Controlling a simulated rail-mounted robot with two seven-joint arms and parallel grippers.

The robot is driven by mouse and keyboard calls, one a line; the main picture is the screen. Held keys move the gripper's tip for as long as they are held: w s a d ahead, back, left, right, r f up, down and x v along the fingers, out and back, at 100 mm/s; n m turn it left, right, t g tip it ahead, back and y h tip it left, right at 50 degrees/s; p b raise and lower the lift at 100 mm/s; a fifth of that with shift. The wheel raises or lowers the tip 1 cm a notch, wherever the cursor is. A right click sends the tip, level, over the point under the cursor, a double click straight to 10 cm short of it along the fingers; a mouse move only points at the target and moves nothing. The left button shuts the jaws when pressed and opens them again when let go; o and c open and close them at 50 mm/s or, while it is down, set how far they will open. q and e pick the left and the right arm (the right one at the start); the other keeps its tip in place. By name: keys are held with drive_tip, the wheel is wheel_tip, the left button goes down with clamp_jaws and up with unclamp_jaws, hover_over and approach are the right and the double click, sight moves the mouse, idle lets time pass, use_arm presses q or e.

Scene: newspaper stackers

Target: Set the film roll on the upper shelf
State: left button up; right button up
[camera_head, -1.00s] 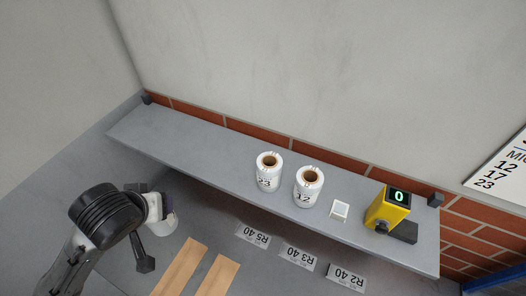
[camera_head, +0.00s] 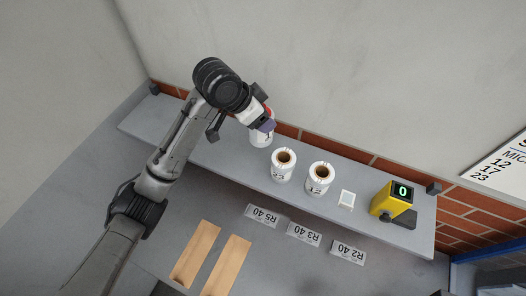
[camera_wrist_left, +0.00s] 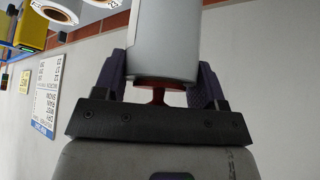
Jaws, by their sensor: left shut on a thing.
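A white film roll (camera_head: 260,138) is in my left gripper (camera_head: 266,124), over the upper shelf (camera_head: 225,160), left of the other rolls. In the left wrist view the same roll (camera_wrist_left: 163,40) sits between the two dark fingers of the left gripper (camera_wrist_left: 162,82), which are shut on it. Whether its base touches the shelf is hard to tell. Two more white rolls with brown cores, a left one (camera_head: 283,173) and a right one (camera_head: 318,184), stand upright on the shelf. My right gripper is not in view.
A small white square item (camera_head: 346,200) and a yellow device (camera_head: 388,203) showing 0 stand on the shelf at right. Below are several grey labels (camera_head: 304,235) and two wooden strips (camera_head: 226,265). The shelf's left end is clear.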

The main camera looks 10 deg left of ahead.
use_arm(q)
drive_tip(key=shift+w+d+r+m, duration=0.4)
drive_tip(key=shift+d+r+m, duration=0.1)
drive_tip(key=shift+d, duration=0.1)
drive_tip(key=shift+a+f+g+p, duration=0.15)
drive_tip(key=shift+a+g+p, duration=0.15)
drive_tip(key=shift+p, duration=0.2)
drive_tip(key=a+f+p, duration=0.1)
drive_tip(key=a+f, duration=0.2)
drive_tip(key=a+f+p, duration=0.2)
drive_tip(key=a+f, duration=0.2)
drive_tip(key=s+a+f+p, duration=0.1)
drive_tip(key=a+f+p, duration=0.1)
drive_tip(key=a+f, duration=0.1)
drive_tip(key=shift+a+f, duration=0.3)
drive_tip(key=o, duration=1.1)
drive_tip(key=shift+f, duration=0.1)
drive_tip(key=shift+c, duration=0.2)
